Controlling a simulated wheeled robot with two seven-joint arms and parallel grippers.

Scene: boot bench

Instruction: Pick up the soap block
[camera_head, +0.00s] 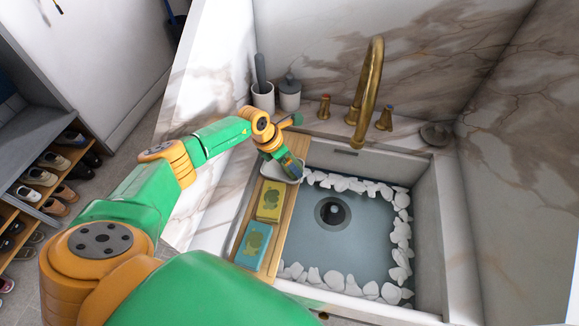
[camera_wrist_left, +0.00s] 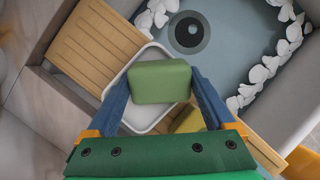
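The soap block, a plain green rounded block (camera_wrist_left: 160,82), lies between the two blue fingers of my left gripper (camera_wrist_left: 161,72) in the left wrist view. A fingertip meets each side of it, with no clear gap. A shallow white dish (camera_wrist_left: 117,88) shows behind and below the block; I cannot tell whether the block still touches it. In the head view my left gripper (camera_head: 291,166) points down at the white dish (camera_head: 272,174) at the far end of the wooden board, and hides the block. My right gripper is not in view.
The wooden board (camera_head: 287,222) spans the sink's left side. A yellow-green block (camera_head: 269,201) and a blue block (camera_head: 254,244) lie on it nearer me. White pebbles ring the basin (camera_head: 350,245). A brass faucet (camera_head: 368,90), a cup (camera_head: 263,98) and a lidded jar (camera_head: 289,95) stand behind.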

